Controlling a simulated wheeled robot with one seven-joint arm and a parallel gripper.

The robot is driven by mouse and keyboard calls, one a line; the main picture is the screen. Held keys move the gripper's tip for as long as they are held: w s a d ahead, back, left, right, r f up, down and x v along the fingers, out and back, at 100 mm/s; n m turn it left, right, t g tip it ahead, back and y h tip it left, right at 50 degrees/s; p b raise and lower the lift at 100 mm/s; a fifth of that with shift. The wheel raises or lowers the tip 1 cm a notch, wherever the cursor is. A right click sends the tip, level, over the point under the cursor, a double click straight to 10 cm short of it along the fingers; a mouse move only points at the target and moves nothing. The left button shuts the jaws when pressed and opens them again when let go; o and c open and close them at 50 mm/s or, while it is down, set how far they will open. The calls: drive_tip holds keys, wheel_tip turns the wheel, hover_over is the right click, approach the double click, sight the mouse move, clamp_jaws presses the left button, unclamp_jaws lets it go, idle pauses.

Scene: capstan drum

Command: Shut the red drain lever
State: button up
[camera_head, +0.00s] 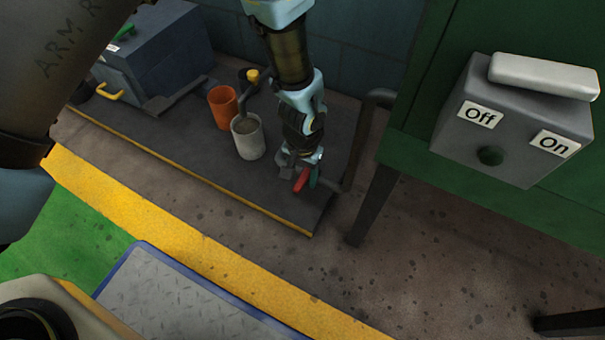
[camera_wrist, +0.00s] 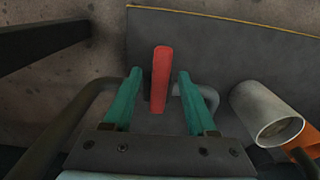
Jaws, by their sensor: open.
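The red drain lever (camera_wrist: 160,80) shows in the wrist view as a narrow red bar between the two teal fingers of my gripper (camera_wrist: 156,92). A gap shows on both sides of it, so the fingers stand around it without visible contact. In the head view the red lever (camera_head: 301,180) shows at the tip of my arm, beside a teal finger of my gripper (camera_head: 308,178), low over the dark platform. My gripper is open. The lever's base and pivot are hidden by my gripper.
A white cup (camera_head: 248,139) and an orange cup (camera_head: 222,108) stand left of my gripper. A dark pipe (camera_head: 362,135) curves close on its right. A green cabinet with a grey Off/On switch box (camera_head: 512,130) stands right. The platform (camera_head: 200,160) has a yellow front edge.

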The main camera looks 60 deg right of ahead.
sight(302, 179)
wheel_tip(302, 179, up, 11)
drive_tip(key=p, duration=0.4)
drive_tip(key=shift+f, duration=0.15)
idle(0.4)
drive_tip(key=w+a+r+n, duration=0.3)
drive_tip(key=w+a+r, duration=0.15)
drive_tip(key=w, duration=0.55)
drive_tip(key=w+a+r+n+p, duration=0.15)
drive_tip(key=w+a+r, duration=0.35)
drive_tip(key=w, duration=0.5)
drive_tip(key=w+a+r+n+b, duration=0.1)
drive_tip(key=w+a+r+n, duration=0.2)
drive_tip(key=w+r, duration=0.5)
drive_tip(key=w+a+r+n+t+p, duration=0.1)
drive_tip(key=w+a+r+n, duration=0.3)
drive_tip(key=a, duration=0.5)
drive_tip(key=w+a+r+n, duration=0.1)
drive_tip(key=w+a, duration=0.4)
drive_tip(key=a, duration=0.4)
drive_tip(key=s+a+r+n, duration=0.1)
drive_tip(key=a+r+n, duration=0.1)
drive_tip(key=a, duration=0.5)
drive_tip(key=s+a+r+n, duration=0.1)
drive_tip(key=a+r+n, duration=0.2)
drive_tip(key=a, duration=0.4)
wheel_tip(302, 179, up, 38)
drive_tip(key=p, duration=3.8)
drive_tip(key=shift+f+m+t, duration=0.25)
drive_tip(key=shift+m+t, duration=0.05)
drive_tip(key=shift+m, duration=0.05)
